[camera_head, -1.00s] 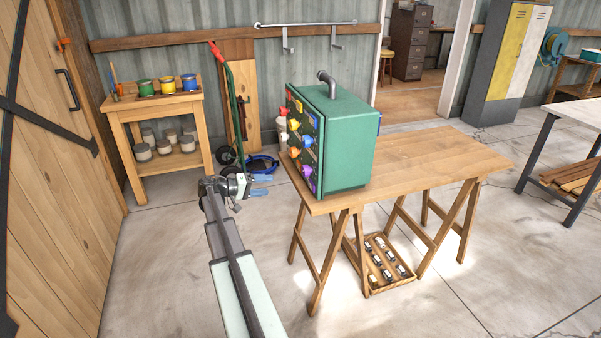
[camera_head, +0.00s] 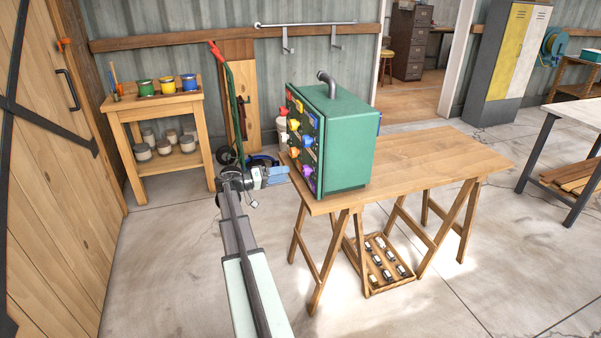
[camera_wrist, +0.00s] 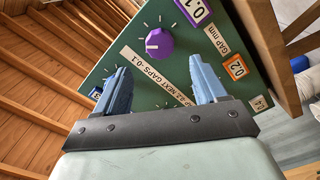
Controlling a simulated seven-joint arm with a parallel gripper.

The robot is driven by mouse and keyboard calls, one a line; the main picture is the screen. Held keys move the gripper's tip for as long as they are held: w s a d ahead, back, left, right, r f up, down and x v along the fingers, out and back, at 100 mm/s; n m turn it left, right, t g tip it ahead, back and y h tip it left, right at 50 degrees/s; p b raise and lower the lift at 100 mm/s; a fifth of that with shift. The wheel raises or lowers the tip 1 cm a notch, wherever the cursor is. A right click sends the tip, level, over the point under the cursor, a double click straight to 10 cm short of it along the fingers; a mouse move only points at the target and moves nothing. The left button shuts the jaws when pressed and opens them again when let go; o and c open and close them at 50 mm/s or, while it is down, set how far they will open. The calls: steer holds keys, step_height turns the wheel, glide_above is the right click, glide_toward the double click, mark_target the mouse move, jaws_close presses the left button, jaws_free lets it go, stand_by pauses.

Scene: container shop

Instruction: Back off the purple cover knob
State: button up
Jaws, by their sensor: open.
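The purple cover knob (camera_wrist: 159,44) shows in the wrist view on the green panel (camera_wrist: 125,55). It is round with a white pointer line, and white tick marks surround it. My gripper (camera_wrist: 158,88) has two blue fingers spread apart, with nothing between them. In the wrist picture the knob lies above and between the fingertips, apart from them. In the head view my gripper (camera_head: 284,172) is just left of the knobbed face of the green cabinet (camera_head: 348,140). A purple knob (camera_head: 308,170) shows low on that face.
The cabinet stands on a wooden trestle table (camera_head: 430,160). Labels on the panel include a purple "0.1" tag (camera_wrist: 196,10), an orange tag (camera_wrist: 236,68) and a "NEXT GAPS -0.1" strip (camera_wrist: 165,75). Other coloured knobs sit above the purple one. Open floor lies left of the table.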

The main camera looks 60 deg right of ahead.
mark_target(303, 171)
steer(key=x, duration=0.8)
steer(key=shift+w, duration=0.1)
steer(key=c, duration=1.1)
steer(key=shift+o, duration=0.2)
steer(key=shift+f+n, duration=0.1)
steer(key=shift+n, duration=0.2)
steer(key=n, duration=0.4)
steer(key=shift+f+n, duration=0.1)
steer(key=shift+n, duration=2)
